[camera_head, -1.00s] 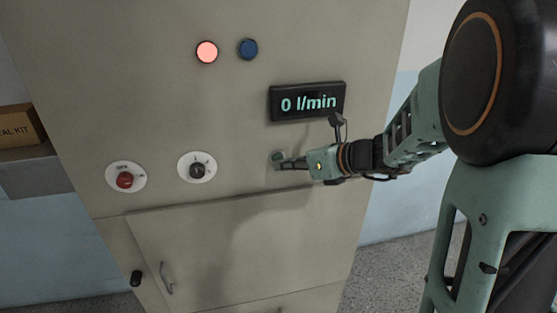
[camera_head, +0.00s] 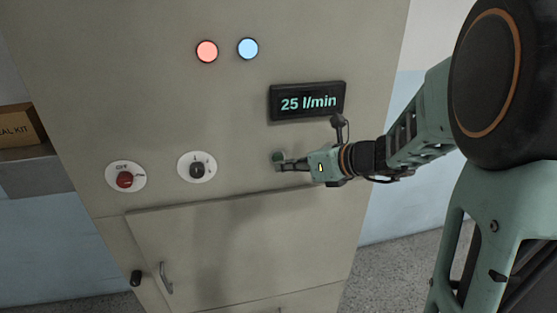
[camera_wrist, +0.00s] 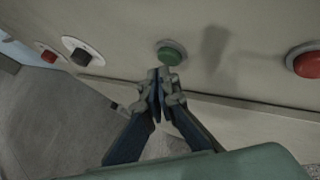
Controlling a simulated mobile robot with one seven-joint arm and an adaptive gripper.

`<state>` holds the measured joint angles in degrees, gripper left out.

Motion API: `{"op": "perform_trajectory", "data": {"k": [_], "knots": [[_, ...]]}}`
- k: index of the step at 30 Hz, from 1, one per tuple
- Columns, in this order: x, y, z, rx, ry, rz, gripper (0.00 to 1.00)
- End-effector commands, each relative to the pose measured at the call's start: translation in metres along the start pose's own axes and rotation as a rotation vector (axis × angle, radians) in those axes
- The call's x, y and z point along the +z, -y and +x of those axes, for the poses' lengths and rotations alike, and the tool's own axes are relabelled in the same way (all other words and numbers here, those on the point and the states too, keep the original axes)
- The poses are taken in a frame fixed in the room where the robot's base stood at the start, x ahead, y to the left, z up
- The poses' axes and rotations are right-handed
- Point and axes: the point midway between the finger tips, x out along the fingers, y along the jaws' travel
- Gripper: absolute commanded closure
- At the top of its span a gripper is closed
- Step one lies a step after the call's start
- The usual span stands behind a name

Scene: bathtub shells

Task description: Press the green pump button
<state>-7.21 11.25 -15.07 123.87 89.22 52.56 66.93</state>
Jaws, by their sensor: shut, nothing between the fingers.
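The green pump button (camera_head: 279,156) is a small round button on the cabinet's front panel (camera_head: 230,110), below the flow display. In the wrist view the green button (camera_wrist: 172,52) shows just beyond my fingertips. My gripper (camera_head: 281,165) is shut and empty, its tips at the button's lower edge in the head view. The gripper's tips (camera_wrist: 163,72) meet at the button's near edge in the wrist view; whether they touch it I cannot tell. The display (camera_head: 308,102) reads 25 l/min. The blue lamp (camera_head: 248,48) and the red lamp (camera_head: 207,51) are both lit.
A red switch (camera_head: 125,180) and a black rotary knob (camera_head: 197,170) sit left of the button. In the wrist view a large red button (camera_wrist: 308,64) is at the right. A cabinet door with a handle (camera_head: 166,278) lies below. A box (camera_head: 20,128) stands on a shelf at left.

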Motion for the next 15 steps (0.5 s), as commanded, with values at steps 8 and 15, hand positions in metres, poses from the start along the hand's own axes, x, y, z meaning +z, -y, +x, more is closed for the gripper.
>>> {"op": "perform_trajectory", "data": {"k": [8, 15], "knots": [[-0.0025, -0.0023, -0.0028, 0.001, -0.001, -0.001, 1.00], [-0.0063, -0.0062, -0.0086, 0.000, 0.000, -0.001, 1.00]]}}
